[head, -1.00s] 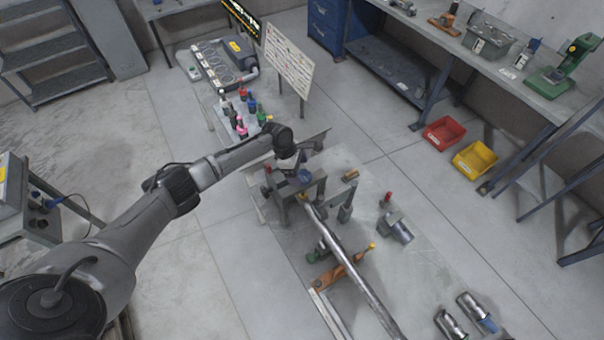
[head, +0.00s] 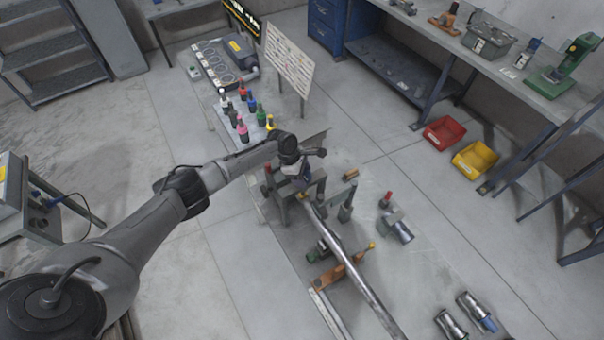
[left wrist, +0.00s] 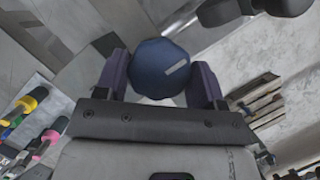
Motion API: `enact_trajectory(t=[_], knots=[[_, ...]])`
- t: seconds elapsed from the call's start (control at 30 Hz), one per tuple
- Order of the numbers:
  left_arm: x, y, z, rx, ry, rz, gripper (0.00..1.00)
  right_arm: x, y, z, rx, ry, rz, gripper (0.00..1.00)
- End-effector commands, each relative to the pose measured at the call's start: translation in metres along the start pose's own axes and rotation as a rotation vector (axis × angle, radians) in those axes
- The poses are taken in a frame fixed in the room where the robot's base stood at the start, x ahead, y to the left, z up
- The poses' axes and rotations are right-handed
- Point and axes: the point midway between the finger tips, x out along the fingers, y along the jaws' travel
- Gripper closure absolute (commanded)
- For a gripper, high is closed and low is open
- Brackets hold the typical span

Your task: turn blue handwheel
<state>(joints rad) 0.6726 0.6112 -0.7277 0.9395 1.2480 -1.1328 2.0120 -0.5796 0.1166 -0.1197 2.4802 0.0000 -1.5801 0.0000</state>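The blue handwheel (left wrist: 160,68) is a rounded dark blue knob with a small pale bar mark on its face. In the left wrist view it sits between the two fingers of my left gripper (left wrist: 160,84), which meet its opposite sides with no clear gap. In the head view my left gripper (head: 304,170) is down at the grey metal frame (head: 285,198) and covers most of the handwheel; only a little blue shows. My right gripper is in neither view.
A long metal pipe (head: 350,265) runs from the frame toward the front right. A green fixture (head: 345,213) and an orange bracket (head: 330,275) stand beside it. Colored bottles (head: 241,128) stand behind. A white board (head: 288,58) is at the back. Red (head: 444,132) and yellow bins (head: 474,159) lie on the floor.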

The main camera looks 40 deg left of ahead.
Motion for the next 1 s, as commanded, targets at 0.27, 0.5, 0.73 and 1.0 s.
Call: enact_trajectory(t=[0.27, 0.5, 0.73, 1.0], knots=[[0.000, 0.000, 0.000, 0.000, 0.000, -0.001, 0.61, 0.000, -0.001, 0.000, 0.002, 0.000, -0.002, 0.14], [0.001, 0.000, 0.000, 0.042, 0.000, -0.019, 0.61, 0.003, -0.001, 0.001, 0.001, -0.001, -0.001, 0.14], [0.002, 0.001, 0.000, 0.185, -0.002, -0.079, 0.61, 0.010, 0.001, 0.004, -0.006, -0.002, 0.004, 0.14], [0.002, 0.002, 0.001, 0.421, -0.002, -0.177, 0.61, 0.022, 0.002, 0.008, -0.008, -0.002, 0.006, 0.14]])
